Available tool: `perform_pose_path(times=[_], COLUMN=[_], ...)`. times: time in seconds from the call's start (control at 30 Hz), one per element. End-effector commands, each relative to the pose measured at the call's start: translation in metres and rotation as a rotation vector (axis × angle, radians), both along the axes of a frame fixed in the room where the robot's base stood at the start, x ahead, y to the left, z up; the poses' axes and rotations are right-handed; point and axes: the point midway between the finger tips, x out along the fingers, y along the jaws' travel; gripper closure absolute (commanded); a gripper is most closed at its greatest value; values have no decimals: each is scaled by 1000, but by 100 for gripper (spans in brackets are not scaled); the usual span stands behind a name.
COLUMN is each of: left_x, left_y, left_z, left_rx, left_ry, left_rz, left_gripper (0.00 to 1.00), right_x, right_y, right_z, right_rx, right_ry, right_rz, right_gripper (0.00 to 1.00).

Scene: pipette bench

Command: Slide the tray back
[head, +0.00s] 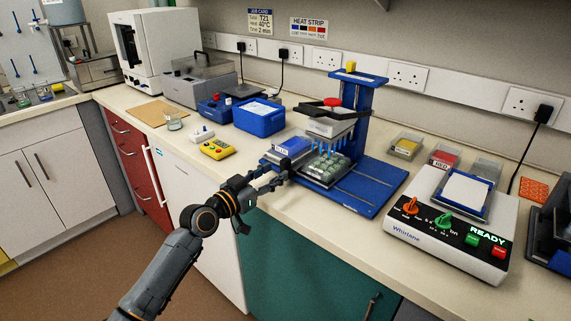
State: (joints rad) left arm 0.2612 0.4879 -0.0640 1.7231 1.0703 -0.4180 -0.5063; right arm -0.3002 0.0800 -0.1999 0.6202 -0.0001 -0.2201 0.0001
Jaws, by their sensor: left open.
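A blue pipetting stand (358,110) stands on the bench with a row of blue tips under its white head (330,125). On its blue base (372,188) a tray carries a plate with pale green wells (326,168), under the tips, and a blue-and-white box (292,148) to its left. The tray's own edges are hard to tell from the base. My left gripper (277,177) is open at the front left corner of the stand, close to the tray's front edge. Whether it touches the tray cannot be told. My right gripper is not in view.
A white mixer reading READY (455,222) stands to the right, with small boxes (443,157) behind it. A yellow controller (216,149) and a blue bin (259,117) stand to the left. The bench front between stand and mixer is clear.

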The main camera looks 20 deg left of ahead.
Motion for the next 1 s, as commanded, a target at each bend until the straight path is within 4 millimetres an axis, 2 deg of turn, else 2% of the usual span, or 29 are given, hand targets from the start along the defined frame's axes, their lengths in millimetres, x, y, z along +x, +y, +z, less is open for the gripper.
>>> perform_pose_path(times=[0.1,0.3,0.7,0.77,0.9,0.93,1.0], left_x=[23,46,54,53,53,53,53], left_y=[-9,-17,-20,-20,-19,-19,-19], left_z=[2,0,-1,-1,-1,-1,-1], left_rx=[-4,-1,0,0,0,0,0], left_ry=[-2,0,1,1,1,1,1], left_rz=[0,0,0,0,0,0,0], left_gripper=[57,57,57,67,95,100,100], right_x=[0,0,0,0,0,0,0], right_y=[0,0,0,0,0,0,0], right_z=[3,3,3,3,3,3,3], right_rx=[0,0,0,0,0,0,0], right_ry=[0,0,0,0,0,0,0], right_rz=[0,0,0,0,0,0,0], right_gripper=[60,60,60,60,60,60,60])
